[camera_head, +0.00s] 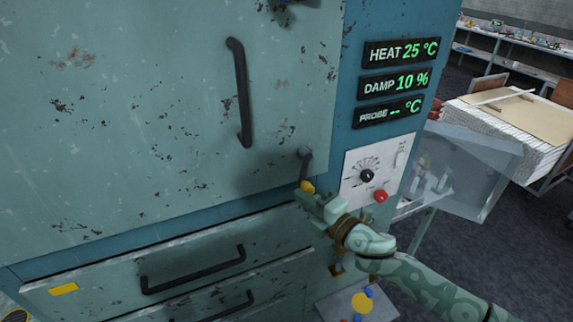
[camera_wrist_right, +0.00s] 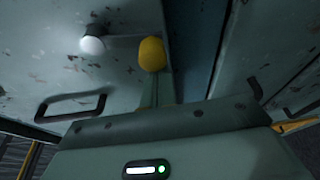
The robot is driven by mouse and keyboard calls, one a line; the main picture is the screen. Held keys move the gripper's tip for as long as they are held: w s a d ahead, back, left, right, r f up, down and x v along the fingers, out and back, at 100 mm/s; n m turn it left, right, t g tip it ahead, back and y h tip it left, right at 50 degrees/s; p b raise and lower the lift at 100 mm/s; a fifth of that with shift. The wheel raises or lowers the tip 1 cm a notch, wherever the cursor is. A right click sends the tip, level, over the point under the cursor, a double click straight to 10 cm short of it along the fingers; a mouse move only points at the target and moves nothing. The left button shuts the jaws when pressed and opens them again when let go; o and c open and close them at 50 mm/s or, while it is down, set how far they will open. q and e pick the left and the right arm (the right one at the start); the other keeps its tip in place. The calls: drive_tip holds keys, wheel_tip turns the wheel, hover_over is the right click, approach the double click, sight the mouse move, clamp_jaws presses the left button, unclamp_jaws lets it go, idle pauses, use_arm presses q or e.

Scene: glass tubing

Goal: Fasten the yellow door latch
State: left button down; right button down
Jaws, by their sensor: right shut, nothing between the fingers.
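The yellow door latch is on the lower right corner of the teal cabinet door (camera_head: 150,100). In the head view its dark pivot (camera_head: 305,154) is at the top, and its yellow knob (camera_head: 307,187) is below it. The right wrist view shows the yellow knob (camera_wrist_right: 152,54) in front of my fingers, joined by a thin arm to a pale round pivot (camera_wrist_right: 92,44). My right gripper (camera_head: 316,199) is shut and empty, right at the knob; I cannot tell whether it touches. My left gripper is not in view.
A long dark door handle (camera_head: 241,92) is up and left of the latch. A dial panel (camera_head: 375,173) with a red button (camera_head: 381,196) is to the right, below lit displays (camera_head: 400,83). Drawers with dark handles (camera_head: 195,272) are below. A clear-sided box (camera_head: 465,165) stands farther right.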

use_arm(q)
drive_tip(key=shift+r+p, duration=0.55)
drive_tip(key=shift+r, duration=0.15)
use_arm(e)
drive_tip(key=shift+w+d+f+n, duration=0.15)
drive_tip(key=shift+w+d+n, duration=0.1)
drive_tip(key=shift+d+n, duration=0.45)
drive_tip(key=shift+a+h, duration=0.1)
drive_tip(key=shift+h, duration=0.2)
drive_tip(key=shift+f, duration=0.1)
